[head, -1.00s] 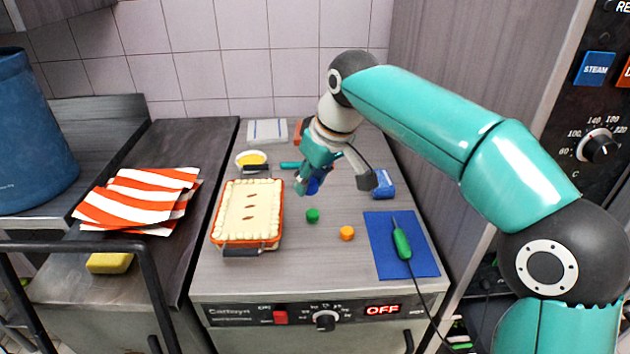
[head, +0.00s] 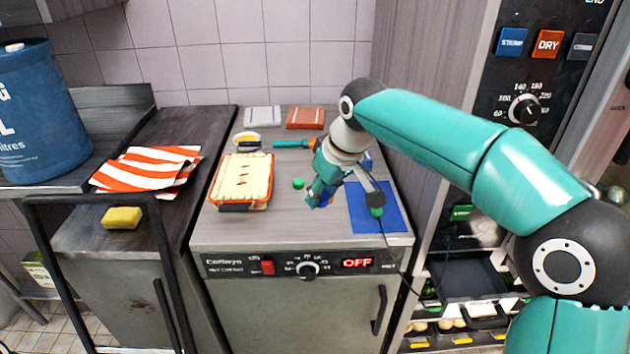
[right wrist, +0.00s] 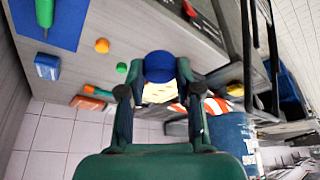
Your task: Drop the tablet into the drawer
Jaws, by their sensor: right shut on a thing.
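My right gripper (head: 320,196) is shut on a blue round tablet (right wrist: 159,66), held above the grey counter. In the head view the tablet is mostly hidden by the fingers. A green tablet (head: 298,184) lies on the counter left of and behind the gripper; it also shows in the right wrist view (right wrist: 121,67). An orange tablet (right wrist: 101,45) shows in the right wrist view but is hidden behind the gripper in the head view. A dark open drawer or tray (head: 470,282) is at the lower right, under the control panel. My left gripper is not in view.
A pie dish (head: 240,183) stands left of the gripper. Striped cloths (head: 150,168) and a yellow sponge (head: 122,218) are on the left counter. A black rail (head: 98,198) stands before it.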

